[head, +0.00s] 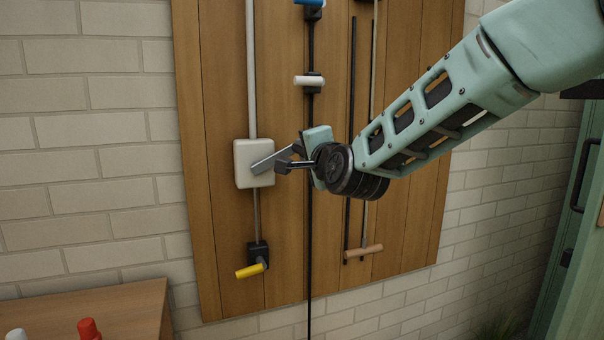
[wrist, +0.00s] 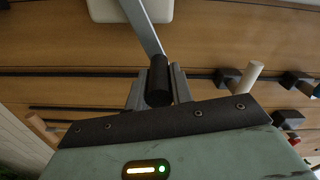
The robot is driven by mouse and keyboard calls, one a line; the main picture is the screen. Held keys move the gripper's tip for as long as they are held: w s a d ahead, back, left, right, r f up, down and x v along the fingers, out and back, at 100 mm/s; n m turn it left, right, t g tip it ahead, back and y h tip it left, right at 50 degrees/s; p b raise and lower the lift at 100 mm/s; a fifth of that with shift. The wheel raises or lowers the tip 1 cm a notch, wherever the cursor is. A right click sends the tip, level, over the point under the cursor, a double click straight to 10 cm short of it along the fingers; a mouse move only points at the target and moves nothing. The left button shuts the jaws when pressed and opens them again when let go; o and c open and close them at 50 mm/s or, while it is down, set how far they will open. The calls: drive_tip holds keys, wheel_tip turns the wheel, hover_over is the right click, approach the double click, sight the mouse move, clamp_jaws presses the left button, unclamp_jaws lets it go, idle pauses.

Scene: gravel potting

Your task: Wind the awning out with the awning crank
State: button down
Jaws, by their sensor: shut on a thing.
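A white box (head: 243,170) is fixed to the wooden panel, and a flat grey crank arm (head: 266,162) slants across its right side. In the wrist view the grey crank arm (wrist: 142,26) runs from the white box (wrist: 108,10) to a black cylindrical crank handle (wrist: 158,76). My gripper (head: 291,162) is at the right end of the crank arm. In the wrist view my gripper (wrist: 158,92) is shut around the black handle, one finger on each side. The awning itself is not in view.
The wooden panel (head: 222,70) carries other rods. A yellow handle (head: 252,270) is below the white box, a white handle (head: 309,81) above my gripper, and a wooden handle (head: 363,252) at lower right. A wooden surface (head: 90,315) holds a red-topped object (head: 88,328).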

wheel_tip(320, 180, down, 12)
drive_tip(key=a+r+m+b, duration=0.1)
drive_tip(key=m+b, duration=1.2)
drive_tip(key=b, duration=1)
drive_tip(key=s+a+f+m+b, duration=0.3)
drive_tip(key=a+m+b, duration=0.5)
drive_tip(key=m+b, duration=0.3)
drive_tip(key=shift+a+f, duration=0.3)
drive_tip(key=shift+a, duration=0.1)
drive_tip(key=shift+r, duration=0.1)
drive_tip(key=c, duration=1.2)
unclamp_jaws()
drive_tip(key=shift+w, duration=0.1)
drive_tip(key=shift+c, duration=0.2)
